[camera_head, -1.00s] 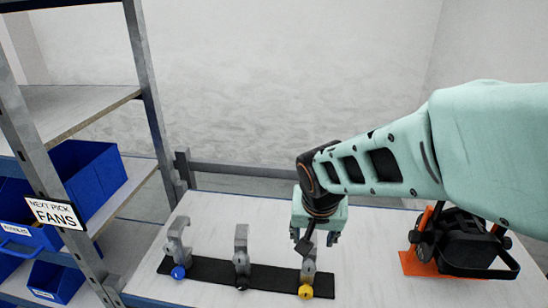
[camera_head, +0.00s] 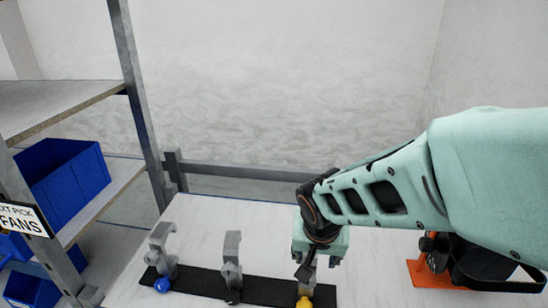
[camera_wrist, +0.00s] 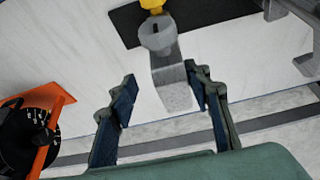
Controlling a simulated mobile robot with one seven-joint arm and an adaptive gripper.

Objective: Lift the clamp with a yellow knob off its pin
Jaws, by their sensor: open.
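The clamp with a yellow knob (camera_head: 304,302) stands at the right end of a black strip, partly hidden behind my gripper in the head view. In the wrist view its grey metal body (camera_wrist: 171,82) reaches up between my fingers, with the yellow knob at the top edge. My gripper (camera_wrist: 160,78) is open around the clamp's upper part. The clamp lies closer to the right finger; I cannot tell whether they touch. In the head view my gripper (camera_head: 319,260) is directly above the clamp. The pin is not visible.
A clamp with a blue knob (camera_head: 162,262) and one with a dark knob (camera_head: 231,268) stand left along the black strip (camera_head: 200,281). A black device on an orange stand (camera_head: 424,274) is at right. A shelf with blue bins (camera_head: 70,185) stands at left.

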